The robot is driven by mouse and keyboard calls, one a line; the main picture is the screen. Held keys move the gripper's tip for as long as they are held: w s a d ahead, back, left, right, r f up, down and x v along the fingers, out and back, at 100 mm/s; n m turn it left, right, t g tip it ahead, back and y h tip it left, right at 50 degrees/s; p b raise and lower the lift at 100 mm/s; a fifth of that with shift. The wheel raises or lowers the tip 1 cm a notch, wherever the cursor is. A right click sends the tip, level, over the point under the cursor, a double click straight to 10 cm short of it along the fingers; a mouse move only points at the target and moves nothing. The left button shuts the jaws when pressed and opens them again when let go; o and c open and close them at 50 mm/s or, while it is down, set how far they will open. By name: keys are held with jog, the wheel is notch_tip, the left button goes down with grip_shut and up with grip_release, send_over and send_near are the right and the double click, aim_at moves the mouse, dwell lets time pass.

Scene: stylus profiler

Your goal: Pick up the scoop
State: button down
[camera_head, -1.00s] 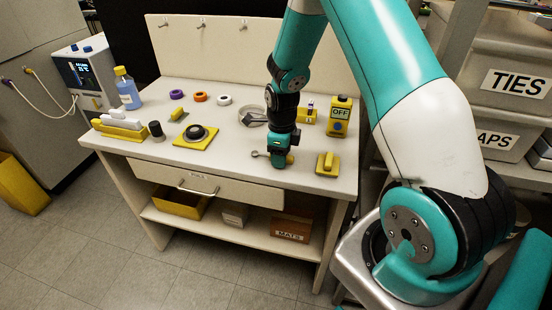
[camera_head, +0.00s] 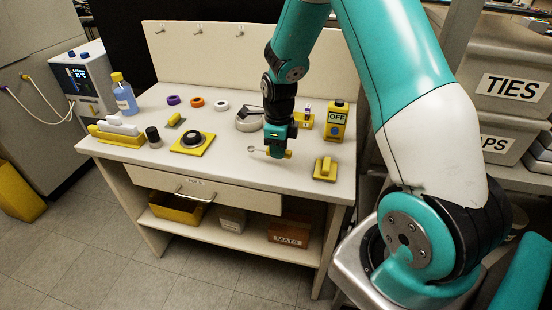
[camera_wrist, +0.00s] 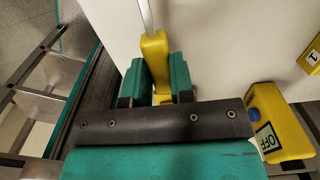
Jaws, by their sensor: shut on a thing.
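The scoop has a yellow handle (camera_wrist: 154,50) and a thin metal shaft that runs out of the top of the wrist view. In the head view its small round bowl (camera_head: 251,149) shows to the left of my gripper (camera_head: 277,153), and a bit of yellow handle shows to the right. My gripper (camera_wrist: 156,82) is shut on the handle, with one teal finger on each side. The scoop is held just above the bench top (camera_head: 225,168), near its front edge. The fingers hide part of the handle.
A yellow block with a raised grip (camera_head: 325,168) stands to the right of my gripper. A yellow box marked OFF (camera_head: 336,120) stands behind it, and a grey ring-shaped item (camera_head: 247,122) is behind left.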

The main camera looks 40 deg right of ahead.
notch_tip(320, 180, up, 16)
jog(key=shift+r, duration=0.1)
jog(key=c, duration=1.8)
grip_release()
grip_shut()
